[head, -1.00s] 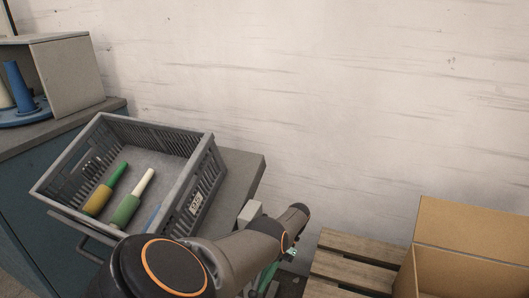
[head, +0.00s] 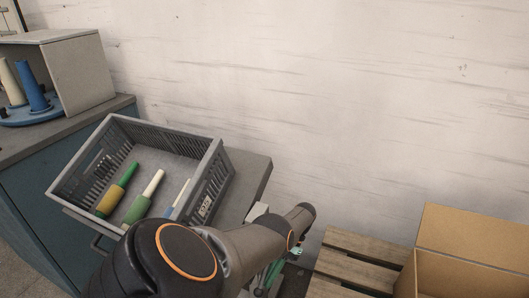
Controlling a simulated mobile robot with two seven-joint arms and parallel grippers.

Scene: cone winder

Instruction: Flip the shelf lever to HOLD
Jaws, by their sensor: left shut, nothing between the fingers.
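I cannot make out the shelf lever or any HOLD mark in the head view. My left arm reaches in from the bottom and bends down at the right of the bench. My left gripper (head: 268,280) is at the bottom edge, below the forearm and mostly hidden by it; it is shut and empty. A pale block (head: 257,211) shows just behind the forearm at the bench's right end; I cannot tell what it belongs to. My right gripper is not in view.
A grey crate (head: 216,178) holding several yarn cones stands on the grey bench (head: 252,170). A cabinet box (head: 82,75) with a blue cone (head: 33,88) is at the far left. A wooden pallet (head: 358,246) and an open cardboard box (head: 470,235) are at the right.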

